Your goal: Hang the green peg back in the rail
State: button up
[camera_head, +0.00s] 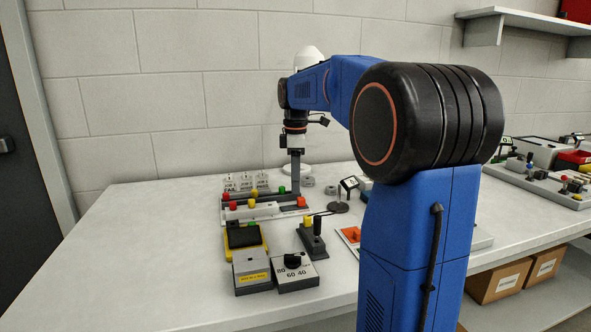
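A small green piece (281,189), likely the green peg, shows just left of the lower end of my gripper; it is too small to tell whether it stands in a hole. The rail (268,211) looks like a long pale bar on a dark base, with red and yellow pegs along it. My gripper (296,191) points straight down over the right end of the rail, close above a red piece (301,202). Its fingertips are seen edge-on and tiny, so I cannot tell whether they are open or hold anything.
Tags marked JOB (246,181) stand behind the rail. In front are a yellow-edged meter (245,239), a grey box (252,271), a dial box (296,273) and a black lever block (312,241). A round dark stand (338,207) is to the right. The table's left side is clear.

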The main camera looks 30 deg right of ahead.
notch_tip(320, 180, up, 17)
jog(key=shift+r, duration=0.15)
dwell(0.4)
jog(key=shift+s, duration=0.1)
dwell(0.5)
